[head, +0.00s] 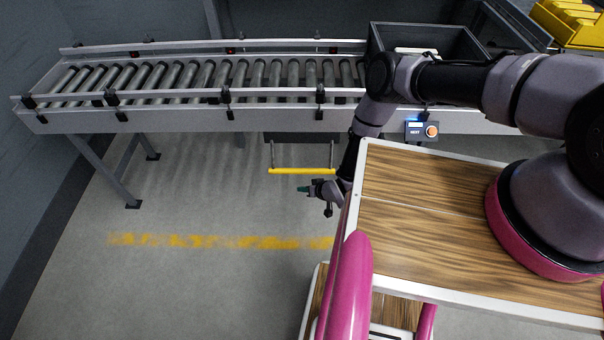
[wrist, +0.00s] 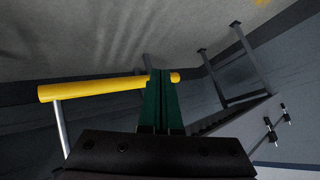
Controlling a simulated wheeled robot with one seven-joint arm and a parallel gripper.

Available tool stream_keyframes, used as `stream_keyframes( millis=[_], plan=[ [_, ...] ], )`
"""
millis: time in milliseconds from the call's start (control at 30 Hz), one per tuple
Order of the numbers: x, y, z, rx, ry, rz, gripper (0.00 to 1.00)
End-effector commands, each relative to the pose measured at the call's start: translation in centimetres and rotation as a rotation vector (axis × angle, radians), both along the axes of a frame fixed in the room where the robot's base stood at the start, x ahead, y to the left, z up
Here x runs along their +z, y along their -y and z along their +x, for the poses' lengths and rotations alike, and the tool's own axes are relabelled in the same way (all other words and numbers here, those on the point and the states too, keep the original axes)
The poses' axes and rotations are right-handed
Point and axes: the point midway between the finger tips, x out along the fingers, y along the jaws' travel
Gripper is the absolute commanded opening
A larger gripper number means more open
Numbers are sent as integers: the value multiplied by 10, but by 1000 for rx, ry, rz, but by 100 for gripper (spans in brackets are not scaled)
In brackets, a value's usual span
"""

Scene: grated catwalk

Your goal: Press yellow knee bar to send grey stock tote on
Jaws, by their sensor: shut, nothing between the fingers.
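The yellow knee bar (head: 300,171) hangs on two thin grey rods below the front of the roller conveyor. The grey stock tote (head: 459,41) stands at the conveyor's right end, partly hidden behind my arm; something pale shows inside it. My gripper (head: 303,190) is low, pointing left, just below the bar in the head picture. In the wrist view my green fingers (wrist: 160,98) are shut together and empty. The yellow bar (wrist: 95,89) runs across behind them, showing on both sides. I cannot tell whether they touch it.
The roller conveyor (head: 180,118) runs left from the tote, its rollers bare. A control box (head: 422,130) with a blue-lit display and orange button is on its front rail. Yellow bins (head: 575,22) stand at the upper right. A worn yellow line (head: 220,241) crosses the open floor.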

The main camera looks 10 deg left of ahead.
Motion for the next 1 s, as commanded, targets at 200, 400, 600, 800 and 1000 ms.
stream_keyframes(
  millis=[200, 400, 600, 800, 1000],
  plan=[
    [-8, -6, 24, 0, 3, 1, 0],
    [-18, -12, 50, 1, 2, 0, 0],
    [-25, -17, 69, -1, 0, 1, 0],
    [-28, -18, 76, -1, -1, -1, 0],
    [-28, -18, 76, -1, -1, -1, 0]
  ],
)
